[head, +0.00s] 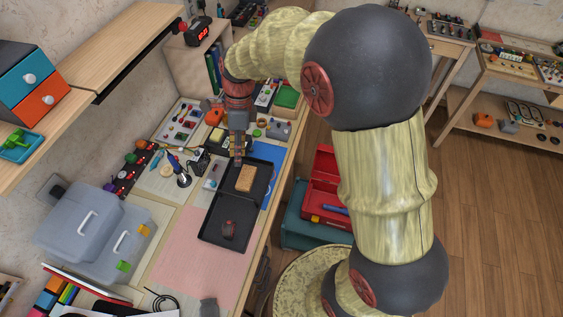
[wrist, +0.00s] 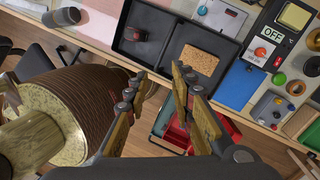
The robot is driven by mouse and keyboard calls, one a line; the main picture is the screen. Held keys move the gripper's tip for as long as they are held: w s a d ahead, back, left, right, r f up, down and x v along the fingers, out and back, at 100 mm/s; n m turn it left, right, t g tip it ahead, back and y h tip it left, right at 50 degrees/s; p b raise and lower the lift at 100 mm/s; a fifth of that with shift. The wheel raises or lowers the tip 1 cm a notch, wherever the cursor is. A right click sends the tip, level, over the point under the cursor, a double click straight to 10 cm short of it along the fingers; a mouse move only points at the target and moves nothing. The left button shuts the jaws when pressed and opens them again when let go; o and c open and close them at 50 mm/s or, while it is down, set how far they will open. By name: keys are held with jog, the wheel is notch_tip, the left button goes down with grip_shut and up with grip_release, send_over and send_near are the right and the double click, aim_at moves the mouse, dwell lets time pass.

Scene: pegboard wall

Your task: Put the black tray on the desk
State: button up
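The black tray (head: 207,232) lies on the desk in the head view, in two sections, overlapping the pink mat. A tan cork-like block (head: 246,178) lies in its far section and a dark red-and-black item (head: 228,230) in its near section. The tray also shows at the top of the wrist view (wrist: 167,49), with the block (wrist: 198,60) in it. My gripper (head: 238,160) shows by the far left corner of the tray in the head view. Its two fingers (wrist: 160,75) are apart with nothing between them in the wrist view. Contact with the tray cannot be told.
A pink mat (head: 190,262) and blue mat (head: 272,172) lie beside the tray. An open red toolbox (head: 322,195) stands below the desk's right edge. Shelves (head: 120,50) line the wall.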

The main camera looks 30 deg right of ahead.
jog(key=s+d+r+n+t+h, duration=0.1)
jog(key=s+d+r+n+t, duration=0.1)
jog(key=s+r+n, duration=0.6)
jog(key=s+d+r+n+t+h, duration=0.1)
jog(key=s+d+r+n+t, duration=0.2)
jog(key=s+n, duration=0.8)
notch_tip(320, 180, up, 5)
jog(key=n+t, duration=0.2)
jog(key=n, duration=0.1)
jog(key=shift+s+d, duration=0.25)
jog(key=shift+s, duration=0.05)
jog(key=shift+f, duration=0.1)
